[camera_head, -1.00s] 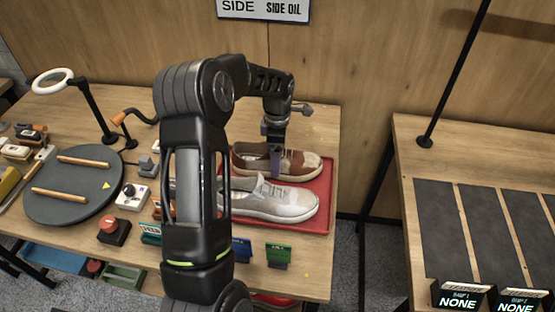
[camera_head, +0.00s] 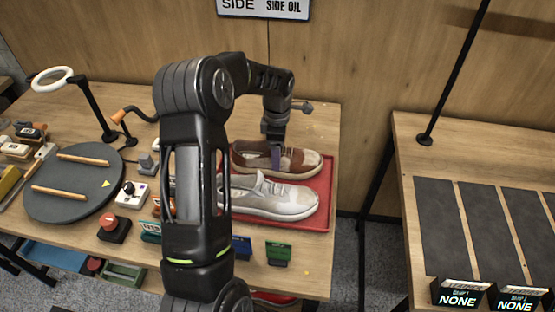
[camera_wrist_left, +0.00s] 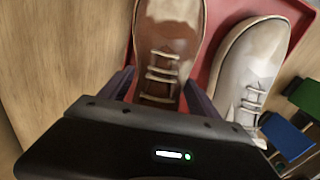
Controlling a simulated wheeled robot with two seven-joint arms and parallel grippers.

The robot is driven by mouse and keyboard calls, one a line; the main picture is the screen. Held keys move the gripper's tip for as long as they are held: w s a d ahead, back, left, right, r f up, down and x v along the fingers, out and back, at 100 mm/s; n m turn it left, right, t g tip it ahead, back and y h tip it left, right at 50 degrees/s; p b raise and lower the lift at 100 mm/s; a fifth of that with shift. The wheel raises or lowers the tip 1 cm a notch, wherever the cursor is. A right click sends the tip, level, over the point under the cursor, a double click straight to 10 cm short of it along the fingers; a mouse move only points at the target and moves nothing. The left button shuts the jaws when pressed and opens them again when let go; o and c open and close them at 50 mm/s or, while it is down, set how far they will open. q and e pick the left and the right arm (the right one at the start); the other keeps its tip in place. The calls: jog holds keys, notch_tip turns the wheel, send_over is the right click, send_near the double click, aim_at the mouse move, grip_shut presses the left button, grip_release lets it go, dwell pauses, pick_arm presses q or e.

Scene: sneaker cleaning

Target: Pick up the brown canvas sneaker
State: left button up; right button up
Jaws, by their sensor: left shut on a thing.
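The brown canvas sneaker (camera_head: 300,162) with pale patches lies at the back of the red tray (camera_head: 325,205). My left gripper (camera_head: 276,158) reaches down over it and is shut on its laced middle. In the left wrist view the brown sneaker (camera_wrist_left: 168,40) sits between the two fingers of the gripper (camera_wrist_left: 160,92), its toe pointing away. I cannot tell whether its sole is clear of the tray. A pale grey-white sneaker (camera_head: 275,202) lies in front of it on the same tray and shows beside it in the left wrist view (camera_wrist_left: 250,60). My right gripper is not in view.
Left of my arm are a dark round turntable (camera_head: 75,195) with two wooden bars, a ring lamp (camera_head: 53,80) and a red button box (camera_head: 112,229). Blue (camera_head: 241,248) and green (camera_head: 279,252) signs stand before the tray. A second table with dark mats (camera_head: 450,220) is at the right, across a gap.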

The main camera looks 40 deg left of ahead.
pick_arm(q)
jog(key=c, duration=1)
jog(key=shift+r, duration=0.1)
notch_tip(320, 180, up, 9)
jog(key=shift+w+f+b, duration=0.1)
jog(key=shift+b, duration=1.05)
jog(key=shift+r, duration=0.55)
